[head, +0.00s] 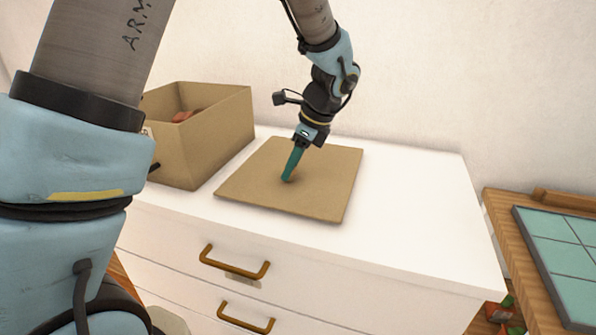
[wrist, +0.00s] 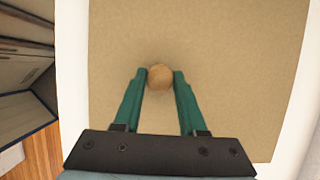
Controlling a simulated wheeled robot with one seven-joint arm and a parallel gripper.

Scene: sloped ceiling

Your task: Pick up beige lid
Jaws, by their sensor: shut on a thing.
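The beige lid (head: 325,190) is a flat square board with a small round wooden knob at its middle. It lies on top of the white dresser; I cannot tell whether it is slightly raised. In the wrist view the lid (wrist: 225,45) fills most of the picture, with the knob (wrist: 160,77) between the teal fingertips. My gripper (head: 289,177) points down at the lid's middle and is shut on the knob. In the head view the fingers mostly hide the knob. The wrist view also shows my gripper (wrist: 160,80).
An open beige box (head: 185,155) with reddish items inside stands just left of the lid. White dresser top (head: 420,215) is free to the right. The wall rises behind. A wooden table with a teal tiled panel (head: 565,255) stands at far right.

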